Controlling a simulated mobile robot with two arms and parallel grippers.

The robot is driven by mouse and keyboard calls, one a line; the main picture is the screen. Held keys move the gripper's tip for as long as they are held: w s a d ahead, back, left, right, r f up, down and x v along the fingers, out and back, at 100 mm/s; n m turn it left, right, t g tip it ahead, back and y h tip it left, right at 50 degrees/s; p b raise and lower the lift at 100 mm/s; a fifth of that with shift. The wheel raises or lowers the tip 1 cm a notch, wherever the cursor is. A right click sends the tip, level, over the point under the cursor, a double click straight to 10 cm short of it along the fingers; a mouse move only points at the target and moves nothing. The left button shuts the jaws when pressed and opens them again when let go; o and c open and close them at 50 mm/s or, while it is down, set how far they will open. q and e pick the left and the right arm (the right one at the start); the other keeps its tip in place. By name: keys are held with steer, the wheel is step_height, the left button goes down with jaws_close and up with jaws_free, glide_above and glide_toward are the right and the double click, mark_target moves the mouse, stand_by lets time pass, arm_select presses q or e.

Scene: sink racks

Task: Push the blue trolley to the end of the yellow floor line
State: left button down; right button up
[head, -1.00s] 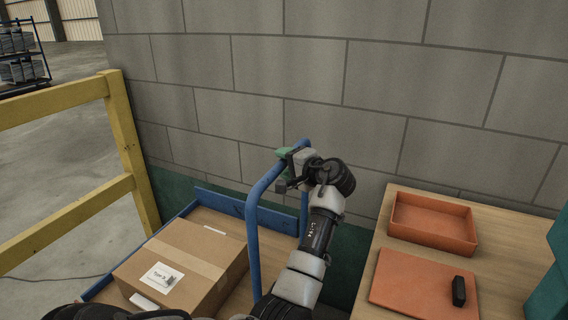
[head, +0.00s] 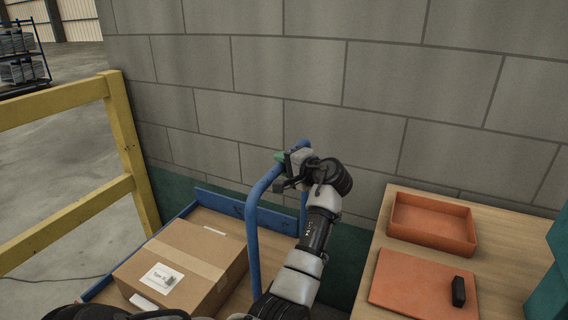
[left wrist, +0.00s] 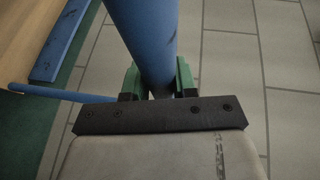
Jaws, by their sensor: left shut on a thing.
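The blue trolley stands at the lower left of the head view, with a blue upright handle (head: 266,185) and a wooden deck with blue edge boards. A taped cardboard box (head: 185,262) with a white label lies on the deck. My left gripper (head: 284,156) is shut on the top bar of the handle. The left wrist view shows its green-backed fingers (left wrist: 157,84) on both sides of the blue tube (left wrist: 144,35). My right gripper is not in view. The yellow floor line does not show in either view.
A yellow railing (head: 62,105) stands left of the trolley. A grey block wall (head: 320,75) runs behind it. To the right is a wooden table (head: 510,260) with an orange tray (head: 432,240), an orange plate (head: 405,290) and a small black object (head: 459,291).

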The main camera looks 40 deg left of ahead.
arm_select(q)
steer(key=s+a+p, duration=0.2)
steer(key=a, duration=0.6)
steer(key=s+a+p, duration=0.2)
steer(key=s+a, duration=0.1)
steer(key=a, duration=0.6)
steer(key=shift+s+a, duration=0.3)
steer(key=shift+s, duration=0.05)
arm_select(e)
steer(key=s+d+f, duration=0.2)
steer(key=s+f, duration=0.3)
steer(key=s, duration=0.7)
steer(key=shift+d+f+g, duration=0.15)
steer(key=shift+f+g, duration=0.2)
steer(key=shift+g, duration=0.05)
arm_select(q)
steer(key=shift+r, duration=0.15)
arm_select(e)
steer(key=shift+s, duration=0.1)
